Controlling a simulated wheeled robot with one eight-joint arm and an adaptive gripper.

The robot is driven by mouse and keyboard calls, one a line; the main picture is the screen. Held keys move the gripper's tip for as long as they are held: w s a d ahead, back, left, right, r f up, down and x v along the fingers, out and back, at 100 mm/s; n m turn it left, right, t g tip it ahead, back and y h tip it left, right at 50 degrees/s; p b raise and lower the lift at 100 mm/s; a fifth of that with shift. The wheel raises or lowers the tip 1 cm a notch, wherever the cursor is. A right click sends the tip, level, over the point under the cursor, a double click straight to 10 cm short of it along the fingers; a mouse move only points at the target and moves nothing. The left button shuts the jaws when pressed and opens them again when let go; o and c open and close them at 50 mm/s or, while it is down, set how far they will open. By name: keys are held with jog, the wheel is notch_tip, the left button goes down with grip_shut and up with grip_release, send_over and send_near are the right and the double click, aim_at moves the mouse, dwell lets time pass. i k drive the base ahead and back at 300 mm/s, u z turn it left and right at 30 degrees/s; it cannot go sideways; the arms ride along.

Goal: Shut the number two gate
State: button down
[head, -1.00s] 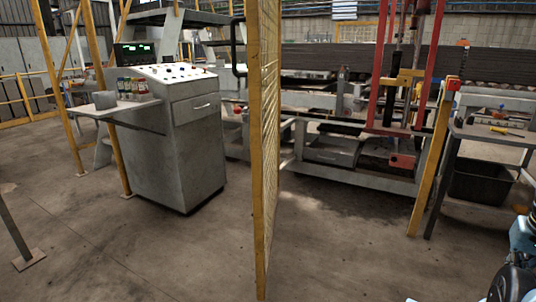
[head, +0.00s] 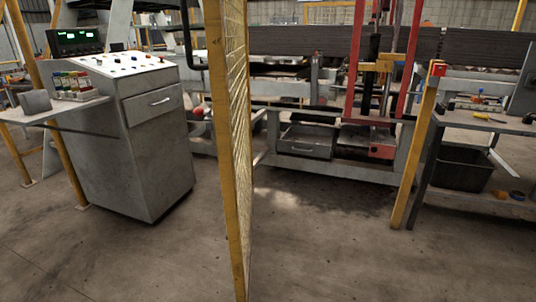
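A yellow-framed mesh gate (head: 230,150) stands upright in the middle of the head view. I see it nearly edge-on, and it stands open. A yellow post (head: 418,150) with a red piece (head: 438,69) near its top stands to the right. A wide gap of bare floor lies between the gate and this post. No number shows on the gate, so I cannot tell which gate it is. My gripper is not in view.
A grey control console (head: 140,140) with a side shelf (head: 50,110) stands left of the gate. A red-framed machine (head: 370,140) lies beyond the gap. A workbench (head: 485,122) with a black bin (head: 463,168) below is at right. The floor (head: 330,255) in front is clear.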

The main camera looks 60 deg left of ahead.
aim_at(240, 256)
jog(key=z, duration=0.25)
jog(key=k, duration=2.55)
jog(key=u, duration=2.65)
jog(key=i, duration=1)
jog(key=u, duration=0.05)
